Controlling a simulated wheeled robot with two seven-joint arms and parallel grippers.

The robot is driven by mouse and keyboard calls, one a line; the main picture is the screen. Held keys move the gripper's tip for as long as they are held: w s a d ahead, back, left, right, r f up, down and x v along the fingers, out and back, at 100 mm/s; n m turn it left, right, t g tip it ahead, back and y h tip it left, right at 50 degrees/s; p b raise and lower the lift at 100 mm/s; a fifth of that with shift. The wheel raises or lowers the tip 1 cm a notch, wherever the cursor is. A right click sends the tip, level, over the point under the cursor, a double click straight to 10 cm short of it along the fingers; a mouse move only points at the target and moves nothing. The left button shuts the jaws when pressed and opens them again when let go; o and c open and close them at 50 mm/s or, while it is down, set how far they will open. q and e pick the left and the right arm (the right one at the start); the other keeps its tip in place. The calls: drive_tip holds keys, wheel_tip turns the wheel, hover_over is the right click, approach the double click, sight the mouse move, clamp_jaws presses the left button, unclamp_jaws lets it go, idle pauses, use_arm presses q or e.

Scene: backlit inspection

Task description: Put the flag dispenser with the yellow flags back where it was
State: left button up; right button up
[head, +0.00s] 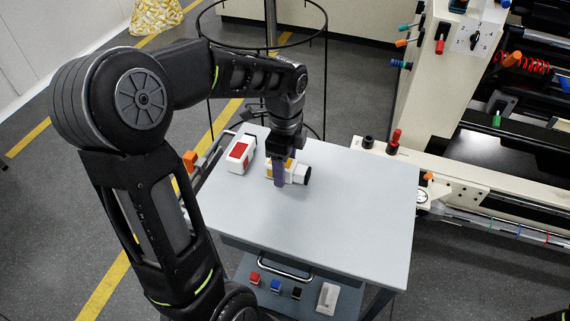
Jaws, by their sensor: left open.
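The flag dispenser with the yellow flags (291,162) is on the grey table top, partly hidden by my left gripper. Its white body shows with a yellow patch. A white piece with a black round end (305,174) shows just right of it; I cannot tell whether it is a separate thing. My left gripper (281,177) is open, pointing down at the dispenser, with a purple-grey finger in front of it. I cannot tell whether the fingers touch it. A white dispenser with a red top (240,152) stands to the left, near the table's left edge. My right gripper is not in view.
The grey table (350,205) is clear at its right and front. A black wire stand (325,80) rises behind it. A cream machine (430,75) stands at the right. A lower shelf holds several small items, including a white one (327,298).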

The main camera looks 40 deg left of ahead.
use_arm(q)
wheel_tip(320, 180, up, 12)
idle(0.5)
